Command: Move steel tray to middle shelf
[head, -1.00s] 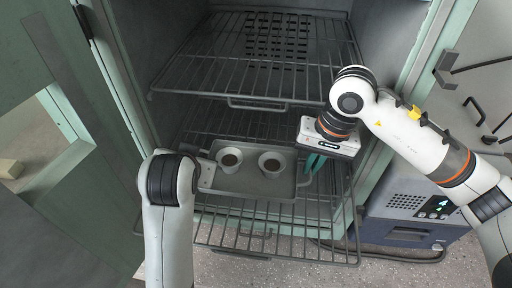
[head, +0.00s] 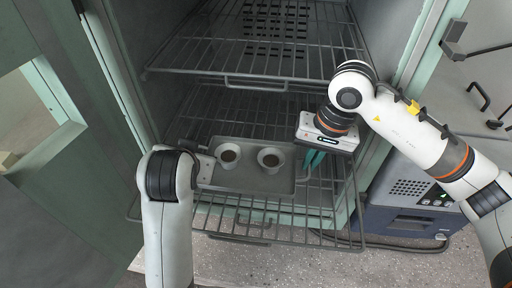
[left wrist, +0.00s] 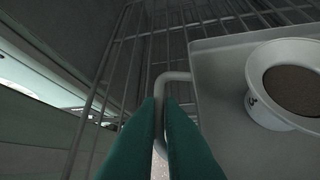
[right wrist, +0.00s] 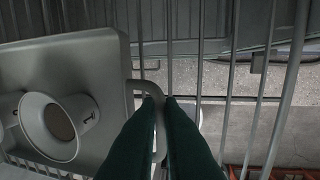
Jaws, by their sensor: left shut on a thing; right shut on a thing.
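The steel tray (head: 246,181) is a grey shallow tray carrying two white cups (head: 228,155) and (head: 271,159) with brown contents, at the middle shelf (head: 285,212) of the cabinet. My left gripper (left wrist: 165,98) is shut on the tray's handle loop at its left side. My right gripper (right wrist: 160,98) is shut on the handle loop at the other end; in the head view its green fingers (head: 314,158) show beside the tray's right edge. The tray looks level and both cups stand upright. I cannot tell whether the tray touches the shelf wires.
An upper wire shelf (head: 255,65) lies empty above the tray. The green cabinet's side walls stand close on both sides, with its open door (head: 60,190) at left. A blue-grey unit (head: 408,208) stands at right. Wire shelf behind the tray is clear.

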